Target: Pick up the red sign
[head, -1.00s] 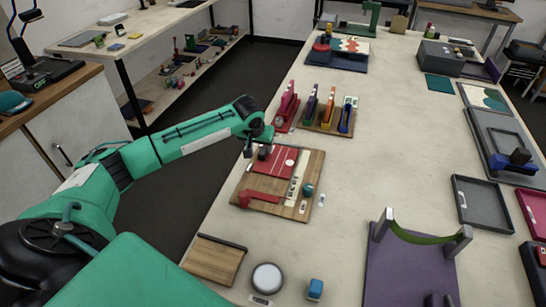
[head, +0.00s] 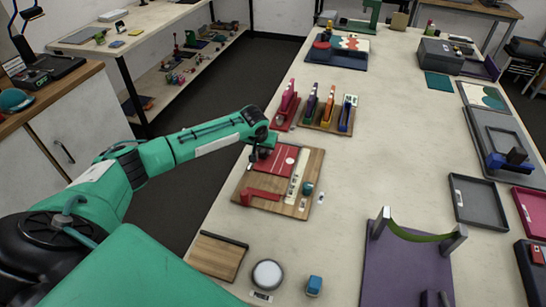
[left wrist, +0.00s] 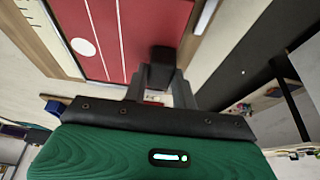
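The red sign (head: 283,160) is a flat red panel with white lines and a white dot, lying on a wooden board (head: 262,186) on the table. In the left wrist view the red sign (left wrist: 125,28) fills the upper middle. A small dark block (left wrist: 162,66) stands at its edge. My left gripper (head: 257,156) is over the sign's left edge in the head view. In the left wrist view its fingers (left wrist: 157,88) are apart, with the dark block just beyond or between them; I cannot tell if they touch it. My right gripper is not in view.
A red bracket (head: 260,195) and a teal knob (head: 307,188) sit on the wooden board. Upright colored pieces in a rack (head: 325,120) stand behind it. A round white disc (head: 267,274) and a purple stand (head: 392,262) are nearer. The table's middle is clear.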

